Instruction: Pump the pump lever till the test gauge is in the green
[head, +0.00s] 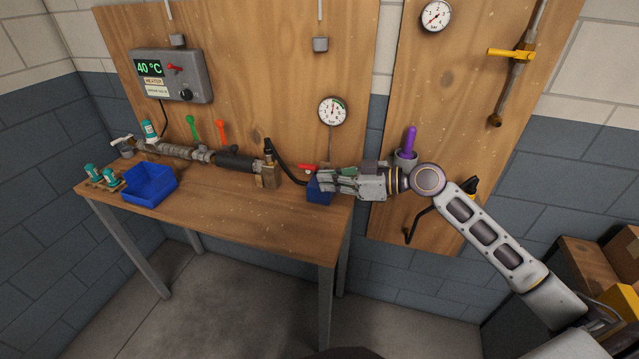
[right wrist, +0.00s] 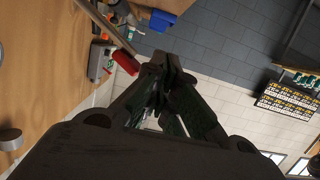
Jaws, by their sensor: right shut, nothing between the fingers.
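The test gauge (head: 332,111) is a round white dial on the wooden backboard, with a green band at its upper right. Its needle is too small to read surely. A thin pipe runs down from it towards a blue block (head: 318,195) at the table's right end, partly hidden by my right gripper. A red handle (head: 307,168) shows just left of the gripper; it also shows in the right wrist view (right wrist: 125,62). I cannot tell whether it is the pump lever. My right gripper (head: 329,183) is shut and empty beside the block. My left gripper is out of view.
A black hose (head: 285,160) runs to a pipe assembly (head: 235,160) along the table's back. A blue bin (head: 150,184) and small bottles stand at the left. A purple-handled tool (head: 410,140) sits in a holder behind my right arm. The table's front middle is clear.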

